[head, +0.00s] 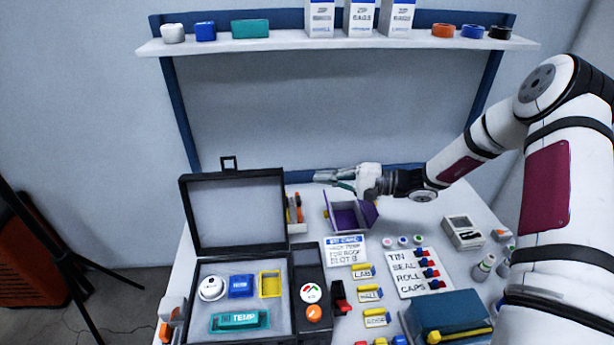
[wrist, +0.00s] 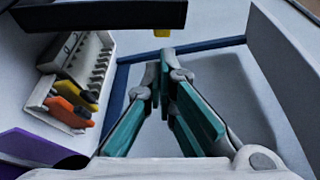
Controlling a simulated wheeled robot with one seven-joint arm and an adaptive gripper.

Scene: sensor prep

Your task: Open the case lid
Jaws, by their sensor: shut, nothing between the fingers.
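The black case (head: 240,338) stands on the left of the table in the head view. Its lid (head: 235,212) stands raised and upright at the back, with its grey inner face and a small handle on top showing. Inside are a white round sensor (head: 211,288), a blue block (head: 240,286), a yellow frame (head: 270,284) and a teal piece marked TEMP (head: 239,321). My gripper (head: 318,177) is right of the lid's upper edge, apart from it in the picture, above the back of the table. In the wrist view its teal-padded fingers (wrist: 163,68) are together and empty.
A purple open box (head: 348,215) lies below my gripper. A white rack with orange and yellow tools (wrist: 75,85) shows in the wrist view. A shelf (head: 340,44) with boxes and tapes runs above. Cards, clips and a teal box (head: 447,312) crowd the table's right.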

